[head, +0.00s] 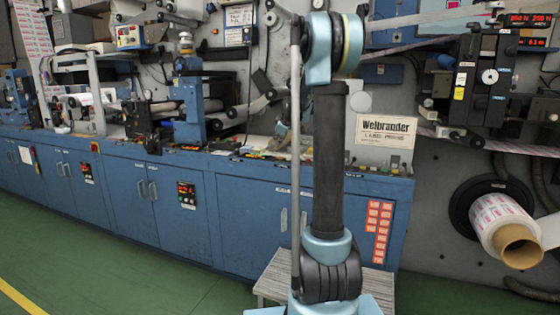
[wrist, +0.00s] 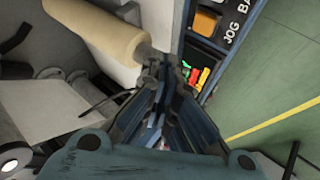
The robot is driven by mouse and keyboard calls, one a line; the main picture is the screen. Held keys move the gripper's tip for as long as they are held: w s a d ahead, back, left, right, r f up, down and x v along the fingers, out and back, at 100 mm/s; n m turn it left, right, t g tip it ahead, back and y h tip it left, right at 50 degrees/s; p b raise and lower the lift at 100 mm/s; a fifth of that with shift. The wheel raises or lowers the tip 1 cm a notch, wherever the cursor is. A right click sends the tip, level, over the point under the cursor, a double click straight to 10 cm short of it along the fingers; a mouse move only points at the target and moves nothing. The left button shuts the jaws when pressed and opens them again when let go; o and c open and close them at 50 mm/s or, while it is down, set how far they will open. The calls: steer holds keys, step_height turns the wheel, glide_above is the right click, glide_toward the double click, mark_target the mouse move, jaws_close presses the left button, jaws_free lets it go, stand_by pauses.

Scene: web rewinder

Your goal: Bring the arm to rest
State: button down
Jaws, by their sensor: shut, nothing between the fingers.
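My gripper (wrist: 166,68) shows in the wrist view, its dark fingers reaching up from the bottom with the tips together and nothing held between them. A tan cylinder (wrist: 100,30) lies just beyond the tips on the upper left. I cannot tell whether the tips touch it. In the head view my arm stands upright in the middle, from its base at the bottom to a joint at the top edge. My gripper is not visible in the head view.
In the wrist view a control panel (wrist: 222,25) with "JOG" lettering stands close right of the fingertips. In the head view a printed roll (head: 497,222) with a brown core juts out at right. Blue cabinets (head: 245,215) run behind my arm. Green floor (head: 85,265) is clear at left.

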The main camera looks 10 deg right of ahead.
steer(key=shift+r, duration=0.2)
steer(key=s+a+f+m+g, duration=0.1)
steer(key=s+f+m+g, duration=0.15)
steer(key=s, duration=1.25)
steer(key=s+f+m+g, duration=0.1)
steer(key=s+f+m, duration=0.15)
steer(key=s, duration=1.25)
steer(key=s+f+m+g, duration=0.1)
steer(key=s+f+m, duration=0.1)
steer(key=s+f, duration=0.3)
steer(key=s+d+f+m+g+h, duration=0.1)
steer(key=s+f, duration=0.4)
steer(key=s, duration=0.7)
steer(key=s+f+m+g+h, duration=0.1)
steer(key=s+f+m, duration=0.2)
steer(key=s, duration=0.6)
step_height(320, 180, down, 2)
steer(key=shift+s+d, duration=0.15)
steer(key=shift+s, duration=0.15)
